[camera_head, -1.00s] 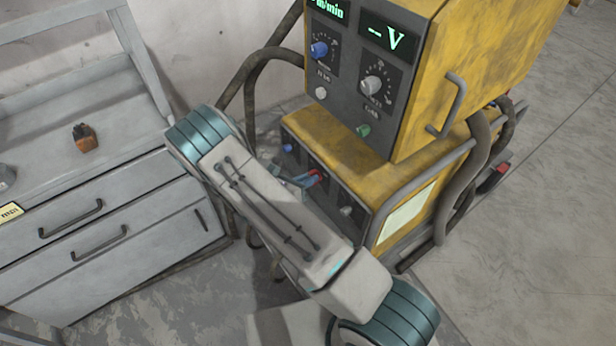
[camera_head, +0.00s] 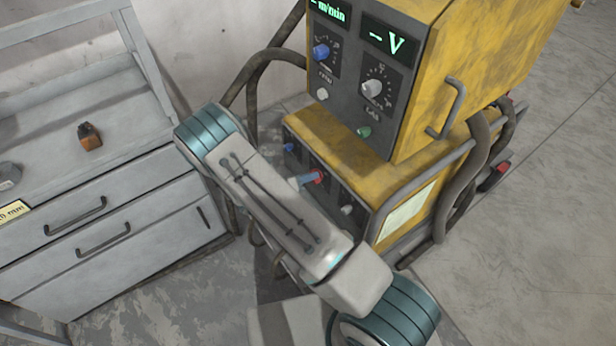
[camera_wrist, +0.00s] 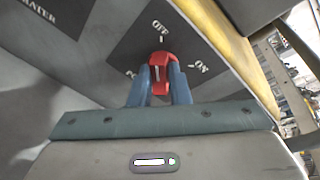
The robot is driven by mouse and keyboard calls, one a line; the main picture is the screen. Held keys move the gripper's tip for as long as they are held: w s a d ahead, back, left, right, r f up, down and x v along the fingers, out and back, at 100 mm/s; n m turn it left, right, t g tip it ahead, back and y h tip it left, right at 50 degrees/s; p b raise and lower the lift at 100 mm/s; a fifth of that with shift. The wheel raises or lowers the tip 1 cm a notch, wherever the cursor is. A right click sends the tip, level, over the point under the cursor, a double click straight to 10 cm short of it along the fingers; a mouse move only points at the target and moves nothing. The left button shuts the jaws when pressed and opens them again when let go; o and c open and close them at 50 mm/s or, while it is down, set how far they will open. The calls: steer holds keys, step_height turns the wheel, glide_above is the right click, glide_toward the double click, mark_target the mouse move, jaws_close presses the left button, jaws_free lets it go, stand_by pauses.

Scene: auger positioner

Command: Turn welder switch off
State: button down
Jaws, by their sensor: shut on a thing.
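The welder (camera_head: 345,135) is a yellow and grey machine with a lower panel behind my arm. Its red rotary switch (camera_wrist: 161,68) sits on a dark plate lettered OFF at the top and ON at the right. The switch's white mark points up, close to OFF. In the wrist view, the blue fingers of my gripper (camera_wrist: 160,80) are on both sides of the red knob and shut on it. In the head view, the red switch (camera_head: 318,176) shows at the tip of the gripper, partly covered by it and my arm.
The welder's upper panel has a blue knob (camera_head: 321,52), a white knob (camera_head: 372,88) and lit displays. Thick hoses (camera_head: 245,75) hang at its left. A grey drawer cabinet (camera_head: 110,225) stands at left with a small orange object (camera_head: 90,138).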

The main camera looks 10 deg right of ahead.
steer(key=c, duration=1.4)
jaws_free()
steer(key=shift+o, duration=0.2)
steer(key=shift+a, duration=0.1)
steer(key=v, duration=1.3)
steer(key=shift+a+r+b, duration=0.15)
steer(key=shift+a+b, duration=0.2)
steer(key=shift+s, duration=0.15)
